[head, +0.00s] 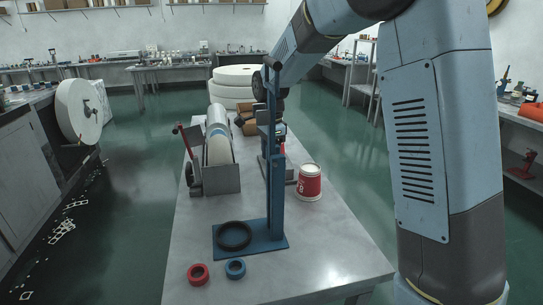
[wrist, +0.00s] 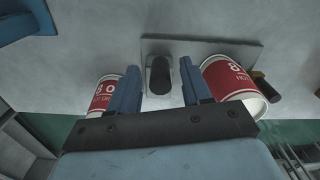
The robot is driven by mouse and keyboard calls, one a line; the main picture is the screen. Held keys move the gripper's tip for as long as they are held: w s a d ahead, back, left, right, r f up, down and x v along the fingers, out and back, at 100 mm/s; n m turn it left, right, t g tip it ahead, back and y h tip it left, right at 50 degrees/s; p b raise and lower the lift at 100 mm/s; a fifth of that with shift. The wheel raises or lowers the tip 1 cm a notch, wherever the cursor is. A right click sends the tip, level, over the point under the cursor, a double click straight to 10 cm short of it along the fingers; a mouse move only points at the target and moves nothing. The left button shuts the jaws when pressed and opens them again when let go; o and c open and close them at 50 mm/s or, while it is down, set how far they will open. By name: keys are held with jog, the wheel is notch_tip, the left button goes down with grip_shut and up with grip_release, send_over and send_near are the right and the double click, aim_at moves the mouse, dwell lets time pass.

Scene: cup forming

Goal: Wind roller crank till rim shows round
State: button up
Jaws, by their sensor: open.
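In the wrist view my gripper (wrist: 159,68) is open, its two blue fingers apart. A black rounded grip (wrist: 160,76), which looks like the crank handle, shows between the fingers, with no visible contact. It stands out from a grey plate (wrist: 210,47). A red-and-white paper cup (wrist: 230,78) lies right of the right finger; its pale rim is partly seen, and I cannot tell how round it is. Another red-and-white cup (wrist: 104,94) shows beside the left finger. In the head view the blue column hides most of my gripper and the rim former.
A blue stand (head: 275,190) with a black ring (head: 234,236) rises from the bench. A red-and-white cup (head: 308,182) stands to its right. A red ring (head: 198,274) and blue ring (head: 235,268) lie in front. A roll machine (head: 218,150) stands left. The bench's right front is clear.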

notch_tip(320, 180, up, 14)
jog(key=shift+f, duration=0.2)
jog(key=shift+d, duration=0.1)
dwell(0.4)
jog(key=s+d+r+n+t, duration=0.35)
jog(key=s+d+n, duration=0.35)
jog(key=s+d, duration=0.8)
jog(key=s+d+f+n+t, duration=0.1)
jog(key=s+d+f+n, duration=0.1)
jog(key=s, duration=0.5)
jog(key=s+d+f+n+t, duration=0.1)
jog(key=s+d+f+n, duration=0.1)
jog(key=s+d+n, duration=0.2)
jog(key=s+d, duration=0.1)
jog(key=s, duration=0.2)
jog(key=shift+s+f, duration=0.25)
jog(key=shift+s, duration=0.15)
jog(key=shift+d, duration=0.1)
jog(key=shift+c, duration=0.6)
